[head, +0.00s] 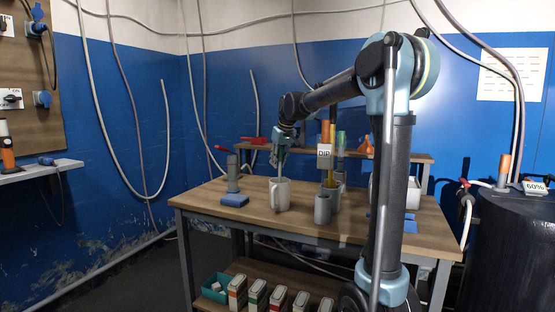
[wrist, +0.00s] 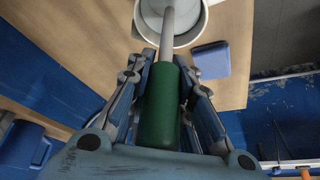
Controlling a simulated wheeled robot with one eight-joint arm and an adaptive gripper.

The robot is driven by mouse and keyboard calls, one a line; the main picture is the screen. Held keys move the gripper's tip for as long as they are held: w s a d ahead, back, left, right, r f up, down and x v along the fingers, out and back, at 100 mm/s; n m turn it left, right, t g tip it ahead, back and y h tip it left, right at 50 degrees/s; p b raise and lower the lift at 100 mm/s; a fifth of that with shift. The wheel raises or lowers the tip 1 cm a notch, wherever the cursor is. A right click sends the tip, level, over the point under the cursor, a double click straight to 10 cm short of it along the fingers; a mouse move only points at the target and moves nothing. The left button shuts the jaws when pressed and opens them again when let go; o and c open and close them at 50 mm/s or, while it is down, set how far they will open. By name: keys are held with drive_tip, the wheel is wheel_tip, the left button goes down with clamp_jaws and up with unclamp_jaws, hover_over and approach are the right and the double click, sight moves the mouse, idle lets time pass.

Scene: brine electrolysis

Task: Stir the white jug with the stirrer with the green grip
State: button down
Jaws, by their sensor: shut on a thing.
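The white jug (head: 281,196) stands upright on the wooden table, and its round rim also shows at the top of the wrist view (wrist: 192,33). My gripper (head: 281,147) is above the jug, pointing down. In the wrist view my gripper (wrist: 164,75) is shut on the green grip of the stirrer (wrist: 161,108), with a finger on each side. The stirrer's grey rod runs from the grip to the jug and reaches inside its rim. The rod's lower end is hidden in the jug.
A blue block (head: 234,200) and a grey cylinder (head: 233,173) stand left of the jug. Grey cups (head: 321,208) and a DIP sign (head: 324,150) are close on its right. A raised shelf (head: 408,157) runs along the back. The table's front left is clear.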

drive_tip(key=shift+f, duration=1.35)
drive_tip(key=shift+d, duration=0.1)
